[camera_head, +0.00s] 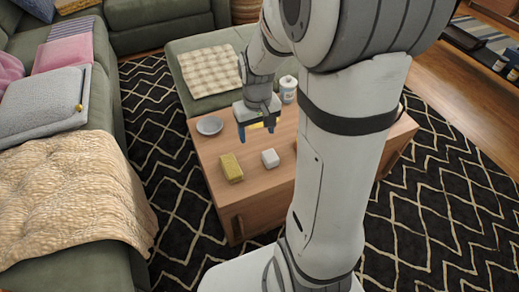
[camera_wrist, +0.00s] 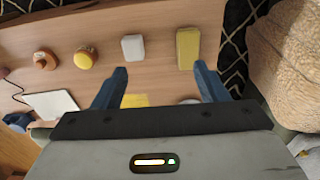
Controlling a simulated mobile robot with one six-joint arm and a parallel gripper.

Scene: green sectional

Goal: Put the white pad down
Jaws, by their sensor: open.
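The white pad (camera_head: 269,158) lies flat on the wooden table (camera_head: 222,198), right of a yellow sponge-like block (camera_head: 231,168). It also shows in the wrist view (camera_wrist: 133,47), beyond my fingertips and touching neither finger. My gripper (camera_head: 257,134) points down above the table, behind the pad in the head view. In the wrist view its blue fingers (camera_wrist: 160,70) are spread apart with nothing held between them.
A grey plate (camera_head: 210,126) lies on the table's left side. A white jar (camera_head: 288,88) stands behind my gripper. A round yellow item (camera_wrist: 85,60) and a brown round item (camera_wrist: 45,60) stand left of the pad in the wrist view. A green sofa (camera_head: 108,148) flanks the left.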

